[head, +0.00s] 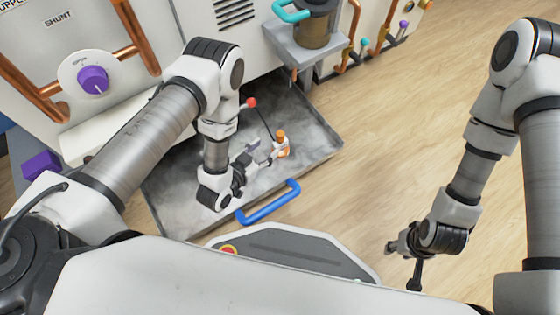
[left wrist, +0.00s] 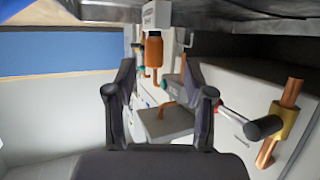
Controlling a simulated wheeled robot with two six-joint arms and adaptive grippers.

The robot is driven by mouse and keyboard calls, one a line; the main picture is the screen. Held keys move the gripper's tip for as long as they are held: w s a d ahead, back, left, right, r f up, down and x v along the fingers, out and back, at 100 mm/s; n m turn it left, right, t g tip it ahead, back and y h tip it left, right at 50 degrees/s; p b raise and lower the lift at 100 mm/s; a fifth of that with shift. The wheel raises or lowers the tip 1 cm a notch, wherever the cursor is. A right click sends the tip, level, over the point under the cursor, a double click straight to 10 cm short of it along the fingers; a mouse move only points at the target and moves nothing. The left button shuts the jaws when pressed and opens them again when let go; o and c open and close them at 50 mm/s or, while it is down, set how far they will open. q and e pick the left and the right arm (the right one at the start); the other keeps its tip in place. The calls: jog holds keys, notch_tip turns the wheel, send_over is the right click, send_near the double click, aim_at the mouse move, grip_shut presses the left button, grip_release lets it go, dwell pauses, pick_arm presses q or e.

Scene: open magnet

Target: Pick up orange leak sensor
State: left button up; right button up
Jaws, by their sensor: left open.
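The orange leak sensor (head: 281,146) has an orange top and a white lower part. It stands in the grey metal tray (head: 319,141). My left gripper (head: 256,152) is just left of it, open and apart from it as far as the head view shows. In the left wrist view the sensor (left wrist: 154,52) appears upside down, beyond and between the open fingers (left wrist: 160,88), with nothing held between them. My right gripper (head: 402,258) hangs over the wooden floor at the lower right, far from the sensor. Its jaws are too small to read.
A blue handle (head: 268,203) is on the tray's front edge. A thin dark rod with a red knob (head: 251,103) rises behind the sensor. White cabinets with copper pipes (head: 133,35) and a purple knob (head: 93,80) stand behind. The wooden floor (head: 400,135) right of the tray is clear.

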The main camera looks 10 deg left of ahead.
aim_at(278, 141)
pick_arm(q)
jog(key=b+x, duration=0.1)
jog(key=x, duration=0.1)
jog(key=b+x, duration=0.2)
jog(key=x, duration=0.1)
jog(key=b+x, duration=0.1)
jog(key=x, duration=0.1)
jog(key=shift+d+f+b, duration=0.1)
jog(key=shift+d+b, duration=0.25)
jog(key=shift+d, duration=0.1)
jog(key=shift+w+d, duration=0.15)
jog(key=shift+w, duration=0.2)
pick_arm(e)
notch_tip(278, 141, down, 5)
jog(key=shift+w+d+f, duration=0.1)
jog(key=shift+w+f, duration=0.05)
jog(key=shift+f, duration=0.05)
pick_arm(q)
grip_shut()
